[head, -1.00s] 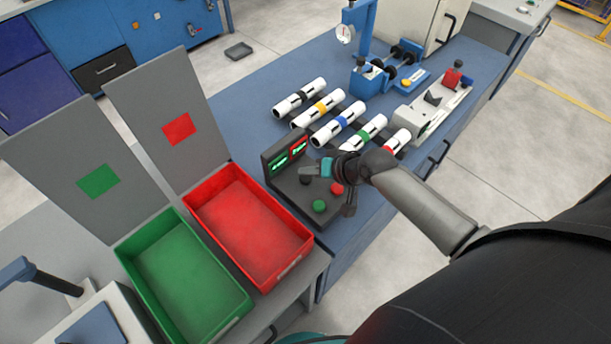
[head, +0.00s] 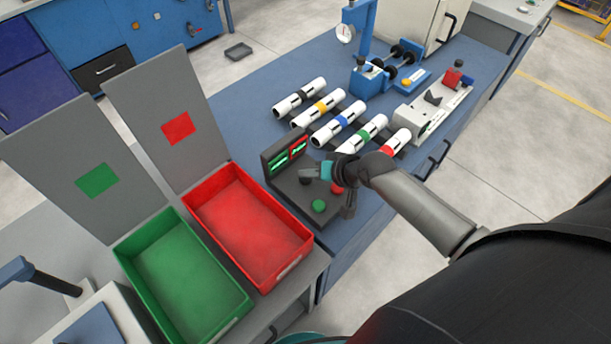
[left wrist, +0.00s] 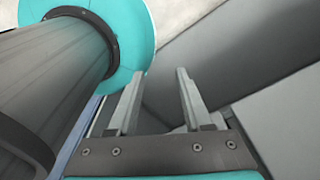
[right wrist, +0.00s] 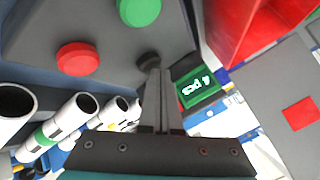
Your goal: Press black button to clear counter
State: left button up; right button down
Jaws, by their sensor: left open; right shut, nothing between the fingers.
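The black button (right wrist: 148,57) is on the dark grey control box (head: 330,208), partly hidden by my right fingers in the right wrist view. My right gripper (right wrist: 155,70) is shut and empty. Its tips are at the black button's edge; I cannot tell if they press it. In the head view my right gripper (head: 309,172) is over the box's back left part. A red button (right wrist: 77,58) and a green button (right wrist: 140,10) are beside it. A small display (head: 289,157) stands behind the buttons. My left gripper (left wrist: 160,85) is open and empty, away from the box.
Several white pipes with coloured bands (head: 338,124) lie in a row on the blue counter (head: 240,100). A red bin (head: 247,225) and green bin (head: 183,268) stand left of the box. A blue press (head: 362,45) and a clamp fixture (head: 433,115) are behind.

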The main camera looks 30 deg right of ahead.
aim_at(309, 181)
jog(key=shift+f, duration=0.25)
dwell(0.3)
jog(key=shift+r+p, duration=0.9)
jog(key=shift+p, duration=0.05)
notch_tip(309, 181, up, 5)
jog(key=p, duration=0.5)
jog(key=shift+r+p, duration=0.1)
jog(key=shift+p, duration=0.2)
dwell(0.4)
